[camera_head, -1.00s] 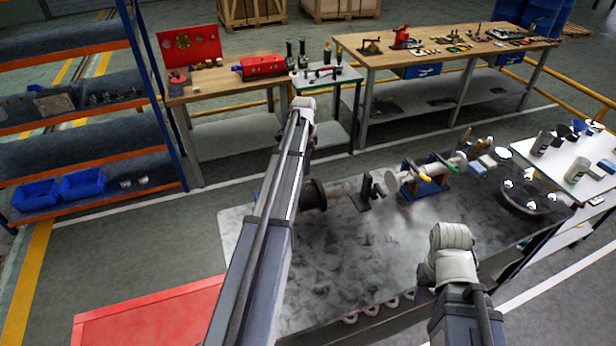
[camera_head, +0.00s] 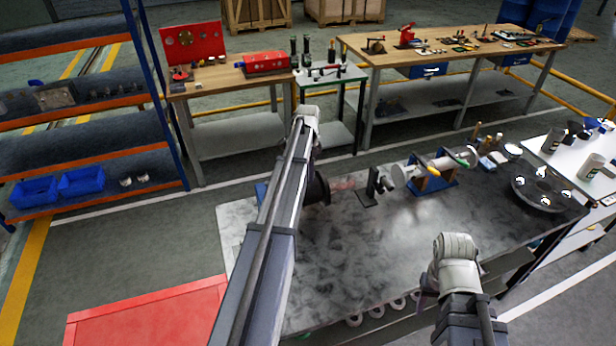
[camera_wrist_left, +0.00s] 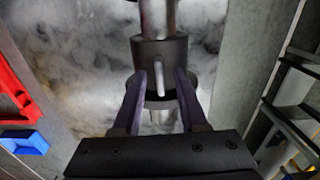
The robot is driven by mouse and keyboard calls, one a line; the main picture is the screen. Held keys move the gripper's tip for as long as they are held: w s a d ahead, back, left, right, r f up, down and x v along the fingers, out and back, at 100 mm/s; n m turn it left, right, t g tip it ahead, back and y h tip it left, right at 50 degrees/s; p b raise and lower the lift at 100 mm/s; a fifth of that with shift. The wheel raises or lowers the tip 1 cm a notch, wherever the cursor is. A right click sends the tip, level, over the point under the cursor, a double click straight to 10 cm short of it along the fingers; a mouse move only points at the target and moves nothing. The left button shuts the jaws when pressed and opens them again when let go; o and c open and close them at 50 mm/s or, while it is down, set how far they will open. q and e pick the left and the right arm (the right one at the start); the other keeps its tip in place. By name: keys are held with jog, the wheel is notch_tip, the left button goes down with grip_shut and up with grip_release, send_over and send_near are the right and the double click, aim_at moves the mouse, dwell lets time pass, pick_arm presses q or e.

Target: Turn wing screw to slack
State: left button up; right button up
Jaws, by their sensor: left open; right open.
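In the left wrist view, a pale narrow upright piece, which looks like the wing screw (camera_wrist_left: 160,78), stands out from a black round collar (camera_wrist_left: 150,53) on a grey metal post (camera_wrist_left: 158,18). My left gripper (camera_wrist_left: 162,85) is open, with its two dark purple fingers on either side of the pale piece and a gap visible on each side.
The steel-topped table (camera_head: 345,255) is largely bare in the middle. A black stand (camera_head: 370,188), a blue-based roller fixture (camera_head: 435,180) and a round dark tray (camera_head: 540,200) stand toward its far right. A red cabinet (camera_head: 150,315) is at the near left.

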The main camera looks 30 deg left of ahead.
pick_arm(q)
grip_shut()
dwell(0.3)
dwell(0.3)
